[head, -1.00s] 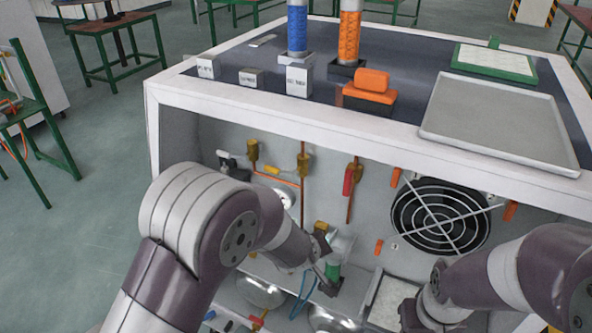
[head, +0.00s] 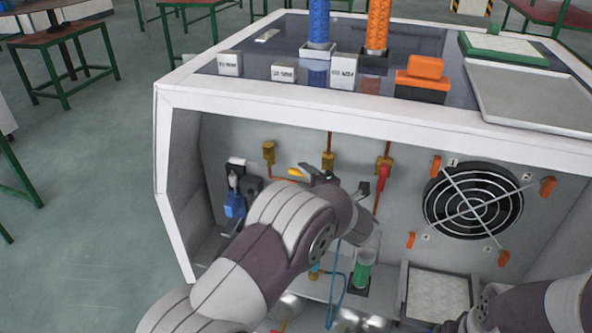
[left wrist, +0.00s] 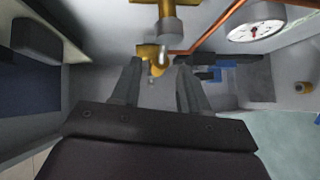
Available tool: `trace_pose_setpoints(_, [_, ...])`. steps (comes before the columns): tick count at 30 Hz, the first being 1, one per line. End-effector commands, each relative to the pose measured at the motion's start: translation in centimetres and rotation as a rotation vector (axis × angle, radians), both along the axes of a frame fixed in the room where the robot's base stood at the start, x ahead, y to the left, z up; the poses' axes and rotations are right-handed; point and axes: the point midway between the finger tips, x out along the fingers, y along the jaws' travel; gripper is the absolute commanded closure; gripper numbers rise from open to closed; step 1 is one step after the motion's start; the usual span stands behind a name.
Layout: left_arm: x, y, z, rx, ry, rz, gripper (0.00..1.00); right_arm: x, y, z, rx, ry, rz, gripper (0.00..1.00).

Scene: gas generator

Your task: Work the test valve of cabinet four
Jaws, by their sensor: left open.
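The open cabinet (head: 210,150) has several brass valves on pipes along its back wall. The left brass valve (head: 268,150) hangs clear of my arm. The middle brass valve (head: 328,160) is just above my left gripper (head: 341,180). The right brass valve (head: 385,163) has a red handle (head: 383,180). A yellow handle (head: 297,172) shows left of my gripper. In the left wrist view, my left gripper (left wrist: 157,72) is open, with a brass fitting (left wrist: 150,54) seen between and beyond the fingers; contact cannot be told. No label shows which valve belongs to cabinet four.
A round gauge (left wrist: 255,30) is near the fingers at upper right. A fan (head: 473,203) is at right on the back wall. A green-filled cylinder (head: 362,272) and a blue tube (head: 333,285) stand below my arm. My right forearm (head: 490,312) is at lower right.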

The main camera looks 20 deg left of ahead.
Motion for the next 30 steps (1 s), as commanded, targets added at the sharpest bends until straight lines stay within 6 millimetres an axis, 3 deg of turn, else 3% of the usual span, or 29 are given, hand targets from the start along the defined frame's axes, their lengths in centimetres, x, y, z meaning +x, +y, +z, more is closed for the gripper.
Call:
trace_pose_setpoints(7, [3.3,3.2,-0.7,0.001,0.001,0.000,0.56,0.0,0.0,-0.2,0.000,0.000,0.000,1.00])
trace_pose_setpoints(17, [3.9,3.7,-0.8,0.001,0.001,-0.002,0.56,0.0,0.0,-0.2,0.000,0.000,0.000,1.00])
trace_pose_setpoints(18, [3.9,3.7,-0.8,0.001,0.001,-0.002,0.59,0.0,0.0,-0.2,0.000,0.000,0.000,1.00])
trace_pose_setpoints(22, [3.9,3.7,-0.8,0.000,0.002,-0.002,1.00,0.0,0.0,-0.2,0.000,0.000,0.000,1.00])
trace_pose_setpoints(30, [3.9,3.7,-0.8,0.010,0.003,-0.003,1.00,0.0,0.0,-0.3,0.000,0.000,0.000,1.00])
